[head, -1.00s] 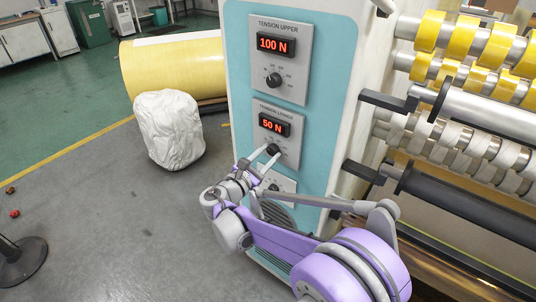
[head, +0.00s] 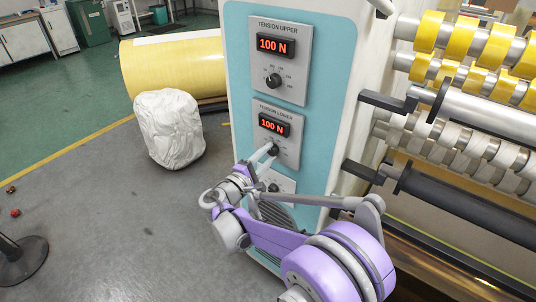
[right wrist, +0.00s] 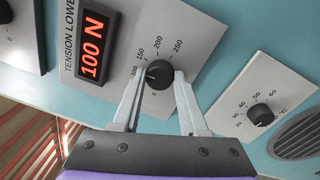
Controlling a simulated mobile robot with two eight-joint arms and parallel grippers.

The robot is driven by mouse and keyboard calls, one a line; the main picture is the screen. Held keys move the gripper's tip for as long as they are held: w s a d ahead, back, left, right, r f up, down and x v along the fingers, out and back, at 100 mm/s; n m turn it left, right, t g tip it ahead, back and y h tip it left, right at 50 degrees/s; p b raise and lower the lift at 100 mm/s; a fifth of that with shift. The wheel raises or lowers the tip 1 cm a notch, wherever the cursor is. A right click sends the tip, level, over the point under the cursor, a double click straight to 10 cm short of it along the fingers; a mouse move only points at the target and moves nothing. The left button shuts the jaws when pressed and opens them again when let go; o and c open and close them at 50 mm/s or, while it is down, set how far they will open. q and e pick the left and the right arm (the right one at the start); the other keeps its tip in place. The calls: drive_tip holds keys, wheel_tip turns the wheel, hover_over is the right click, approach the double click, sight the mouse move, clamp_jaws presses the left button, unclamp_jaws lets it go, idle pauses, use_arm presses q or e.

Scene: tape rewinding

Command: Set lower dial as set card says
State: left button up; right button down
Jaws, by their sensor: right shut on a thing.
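The lower tension dial (right wrist: 158,75) is a black knob on the grey TENSION LOWER plate, with a scale of numbers around it. It also shows in the head view (head: 273,149), partly hidden by my fingers. The red display (head: 274,127) above it reads 100 N, and so does the same display in the right wrist view (right wrist: 95,46). My right gripper (right wrist: 158,88) is shut on the lower dial, one finger on each side. In the head view, my right gripper (head: 268,153) reaches the dial from below left. No set card can be made out. My left gripper is not in view.
The upper dial (head: 273,81) sits above, its display (head: 275,45) reading 100 N. A third dial (right wrist: 261,115) is below. Rollers with yellow rings (head: 430,32) stand right. A white covered bundle (head: 170,129) and a yellow roll (head: 172,65) are left.

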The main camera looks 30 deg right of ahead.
drive_tip(key=shift+m, duration=2.3)
drive_tip(key=shift+c, duration=2.2)
unclamp_jaws()
drive_tip(key=shift+a, duration=0.1)
drive_tip(key=v, duration=1)
drive_tip(key=shift+a, duration=0.4)
drive_tip(key=shift+f, duration=0.1)
